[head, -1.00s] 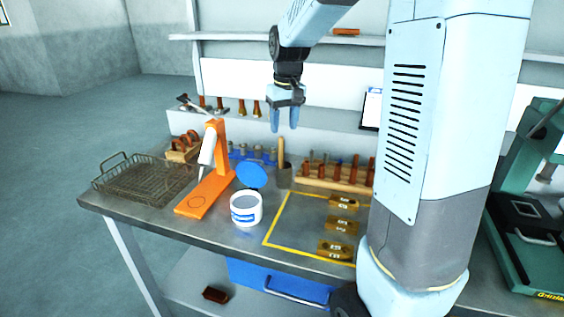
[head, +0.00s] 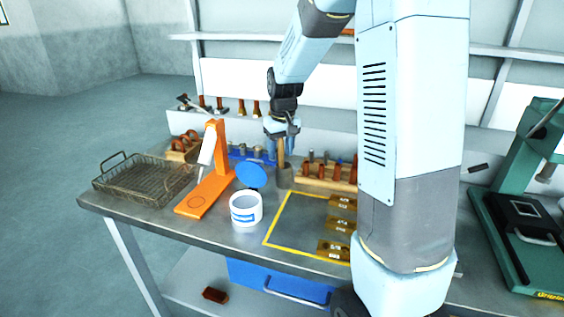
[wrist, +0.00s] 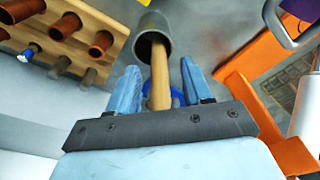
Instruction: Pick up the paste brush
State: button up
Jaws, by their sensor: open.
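The paste brush shows as a pale wooden handle (head: 281,157) standing up out of a grey cup (head: 284,178) at the back of the bench. Its lower end is hidden inside the cup. My gripper (head: 281,150) is over the cup, pointing down, with its blue fingers level with the upper handle. In the wrist view the handle (wrist: 159,78) lies between the two open fingers of my gripper (wrist: 159,67), with a gap on each side. The cup (wrist: 152,30) is beyond the fingertips.
A wooden rack (head: 315,181) with brown pegs stands close right of the cup. A white tub (head: 246,210) with a raised blue lid (head: 250,175), an orange stand (head: 205,195) and a wire basket (head: 140,182) are to the left. A yellow outline (head: 285,225) with brass blocks lies in front.

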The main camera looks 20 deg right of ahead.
grip_shut()
dwell(0.4)
jog(key=shift+r, duration=0.1)
